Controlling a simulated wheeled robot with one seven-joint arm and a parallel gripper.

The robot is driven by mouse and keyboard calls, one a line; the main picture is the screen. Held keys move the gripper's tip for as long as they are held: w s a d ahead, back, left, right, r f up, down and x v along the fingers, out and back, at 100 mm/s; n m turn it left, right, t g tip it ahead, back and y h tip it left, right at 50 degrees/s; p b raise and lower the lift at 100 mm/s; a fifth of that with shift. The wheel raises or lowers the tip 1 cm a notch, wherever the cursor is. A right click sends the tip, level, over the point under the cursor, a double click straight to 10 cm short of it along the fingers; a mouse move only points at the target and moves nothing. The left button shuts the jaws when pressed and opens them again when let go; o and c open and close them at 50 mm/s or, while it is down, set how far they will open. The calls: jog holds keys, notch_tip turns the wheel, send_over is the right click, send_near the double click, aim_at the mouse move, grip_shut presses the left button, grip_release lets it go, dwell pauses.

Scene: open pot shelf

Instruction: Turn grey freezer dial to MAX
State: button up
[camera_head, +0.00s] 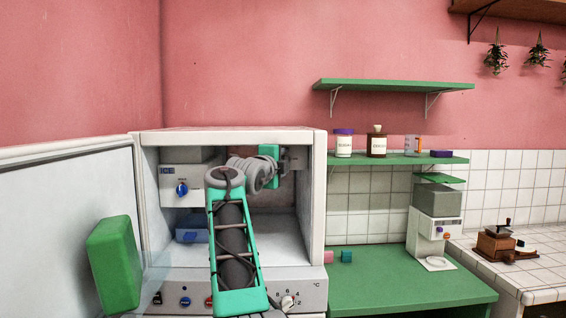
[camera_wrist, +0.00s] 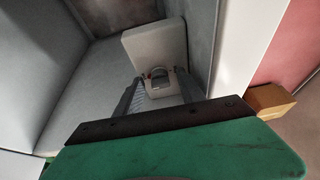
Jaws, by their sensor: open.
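The grey dial (camera_wrist: 158,72) sits on a pale grey housing (camera_wrist: 152,45) inside the open white cabinet (camera_head: 318,190). In the wrist view a small red mark shows beside the dial. My gripper (camera_wrist: 161,84) is open and empty, with its two fingers pointing at the dial, one towards each side of it. I cannot tell whether the fingertips touch it. In the head view my gripper (camera_head: 287,158) reaches to the right side of the cabinet's inside, and the dial there is not clear to see. The dial's scale marks are too small to read.
A white box with a blue knob (camera_head: 181,189) hangs at the cabinet's inner left, above a blue container (camera_head: 192,236). The open door (camera_head: 70,220) stands at left. A front panel (camera_head: 306,287) carries more knobs. A green counter (camera_head: 400,285) lies at right.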

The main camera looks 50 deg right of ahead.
jog(key=b+v, duration=0.3)
jog(key=v, duration=0.4)
jog(key=shift+a, duration=0.4)
jog(key=shift+s, duration=0.2)
